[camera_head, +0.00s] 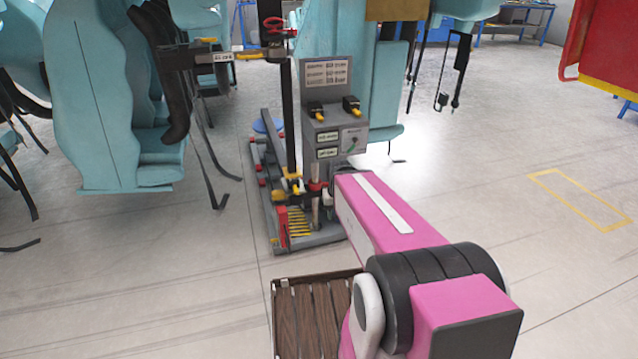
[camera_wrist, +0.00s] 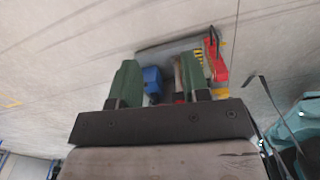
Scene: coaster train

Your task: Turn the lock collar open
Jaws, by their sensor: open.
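A grey test stand (camera_head: 325,82) with labels, black-and-yellow knobs and a small dial panel stands on the floor in the head view. A small red collar-like part (camera_head: 317,186) shows low on it, near yellow fittings (camera_head: 290,187); I cannot tell for sure which is the lock collar. My gripper (camera_wrist: 158,66) shows in the wrist view with its two green fingers apart. A blue part (camera_wrist: 152,80) and a grey post (camera_wrist: 179,72) show beyond and between the fingers; I see no grip on either. My pink arm hides the gripper's end in the head view.
The stand's grey base (camera_head: 308,238) carries a red-and-yellow part, also visible in the wrist view (camera_wrist: 213,55). Teal coaster seats (camera_head: 105,100) with dangling straps flank the stand. A slatted wooden box (camera_head: 310,318) is in front.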

